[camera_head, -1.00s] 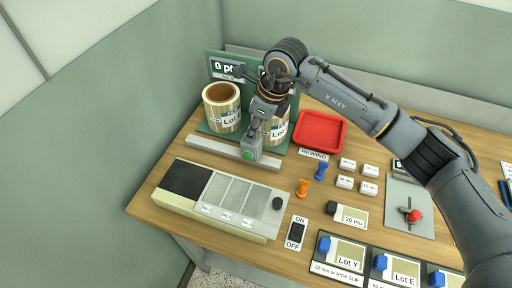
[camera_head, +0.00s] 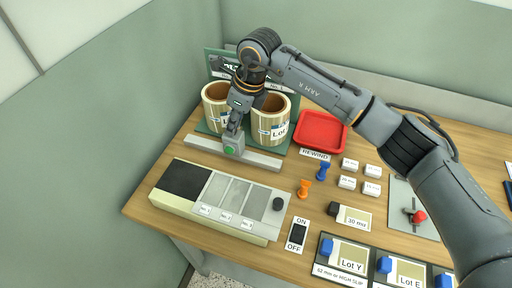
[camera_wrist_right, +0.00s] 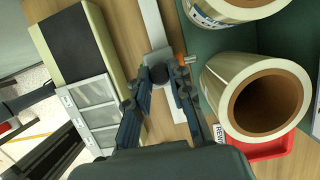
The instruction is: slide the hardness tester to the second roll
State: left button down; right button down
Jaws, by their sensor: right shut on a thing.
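The hardness tester (camera_head: 233,147), a small grey block with a green button, sits on a pale straight rail (camera_head: 262,160) in front of two labelled rolls. My right gripper (camera_head: 235,127) reaches down from above and is shut on the tester. In the right wrist view my fingers (camera_wrist_right: 160,84) close around its dark round knob, and its orange tip (camera_wrist_right: 188,60) points toward the rolls. The left roll (camera_head: 214,112) and right roll (camera_head: 270,125) stand upright behind the rail. The tester is in front of the gap between them, nearer the left roll. My left gripper is out of view.
A device with a black pad and grey panels (camera_head: 220,200) lies in front of the rail. A red tray (camera_head: 320,132), orange and blue pegs and several white blocks (camera_head: 347,182) are to the right. A green board (camera_head: 222,64) stands behind the rolls.

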jog(key=w+a+b, duration=0.2)
jog(key=a, duration=0.5)
dwell(0.9)
jog(key=shift+w+a, duration=0.25)
jog(key=shift+a, duration=0.25)
dwell(0.4)
jog(key=c, duration=1.1)
grip_release()
